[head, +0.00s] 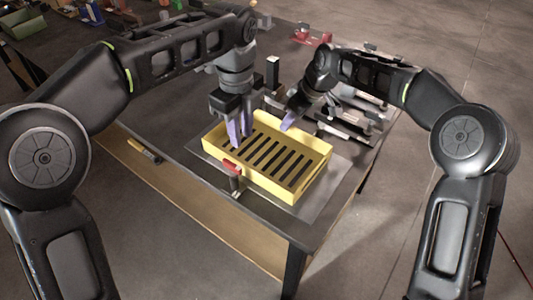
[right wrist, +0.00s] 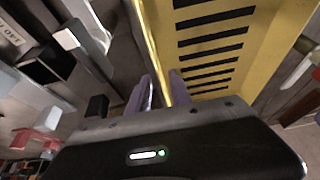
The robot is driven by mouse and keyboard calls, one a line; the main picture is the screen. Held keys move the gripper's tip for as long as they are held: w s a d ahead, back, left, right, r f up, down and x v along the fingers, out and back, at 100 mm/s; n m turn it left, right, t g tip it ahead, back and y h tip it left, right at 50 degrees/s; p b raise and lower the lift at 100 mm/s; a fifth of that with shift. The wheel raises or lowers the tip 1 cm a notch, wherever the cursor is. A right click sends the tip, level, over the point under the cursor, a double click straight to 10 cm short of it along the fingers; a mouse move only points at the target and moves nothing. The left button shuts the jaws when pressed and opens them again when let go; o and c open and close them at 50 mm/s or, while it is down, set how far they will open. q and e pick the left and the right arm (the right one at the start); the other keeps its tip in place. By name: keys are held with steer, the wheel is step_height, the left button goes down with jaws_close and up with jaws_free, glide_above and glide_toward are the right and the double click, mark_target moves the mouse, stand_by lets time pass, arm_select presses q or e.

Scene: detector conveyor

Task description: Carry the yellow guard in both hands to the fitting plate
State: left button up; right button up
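The yellow guard (head: 313,185) is a shallow tray-like piece with dark slots in its floor. It lies flat over a grey metal plate (head: 324,194) on the table. My left gripper (head: 241,141) points down over the guard's left end, its two purple fingers slightly apart with nothing visible between them. My right gripper (head: 286,127) is at the guard's far long wall. In the right wrist view the guard (right wrist: 220,40) fills the upper middle, and its wall edge runs between the fingers of my right gripper (right wrist: 161,80). Whether they press on it is unclear.
A red-handled clamp (head: 232,168) stands at the guard's near side. A yellow-and-black tool (head: 145,151) lies near the table's left edge. Several metal fixtures (head: 350,130) stand behind and right of the guard. A dark upright block (head: 272,71) stands farther back.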

steer(key=v, duration=0.8)
steer(key=shift+d+r, duration=0.1)
steer(key=shift+r, duration=0.3)
steer(key=shift+s+f, duration=0.1)
steer(key=shift+s, duration=0.05)
